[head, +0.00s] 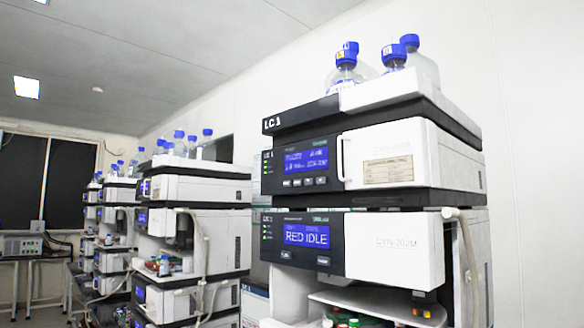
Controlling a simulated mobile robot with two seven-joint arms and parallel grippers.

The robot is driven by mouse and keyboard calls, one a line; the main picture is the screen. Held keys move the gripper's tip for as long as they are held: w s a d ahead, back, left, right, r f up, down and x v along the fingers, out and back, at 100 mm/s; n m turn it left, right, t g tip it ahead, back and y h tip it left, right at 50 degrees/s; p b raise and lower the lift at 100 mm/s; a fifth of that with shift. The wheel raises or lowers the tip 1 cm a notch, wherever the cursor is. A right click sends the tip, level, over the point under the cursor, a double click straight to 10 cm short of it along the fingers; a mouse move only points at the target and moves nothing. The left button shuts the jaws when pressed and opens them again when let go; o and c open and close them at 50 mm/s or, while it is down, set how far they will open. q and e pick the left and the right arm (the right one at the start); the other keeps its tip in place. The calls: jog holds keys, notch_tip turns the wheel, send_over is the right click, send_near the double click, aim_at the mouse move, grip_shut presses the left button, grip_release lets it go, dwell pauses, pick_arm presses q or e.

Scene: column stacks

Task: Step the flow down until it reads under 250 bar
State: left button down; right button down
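The nearest column stack fills the right half of the head view. Its upper module (380,160) has a blue screen (306,159) with several small lines of text, too small to read. A row of small buttons (304,182) sits under that screen. The lower module (395,248) has a blue screen (307,235) with large text that looks like "RED IDLE". One small button (285,255) is under its left side and another (323,261) under its right side. I cannot make out a bar reading. Neither of my grippers is in view.
Bottles with blue caps (393,55) stand on top of the near stack. A shelf (375,303) juts out below the lower module, and a pale tube (466,255) hangs at its right. More stacks (195,195) recede to the left. A bench (30,262) stands at far left.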

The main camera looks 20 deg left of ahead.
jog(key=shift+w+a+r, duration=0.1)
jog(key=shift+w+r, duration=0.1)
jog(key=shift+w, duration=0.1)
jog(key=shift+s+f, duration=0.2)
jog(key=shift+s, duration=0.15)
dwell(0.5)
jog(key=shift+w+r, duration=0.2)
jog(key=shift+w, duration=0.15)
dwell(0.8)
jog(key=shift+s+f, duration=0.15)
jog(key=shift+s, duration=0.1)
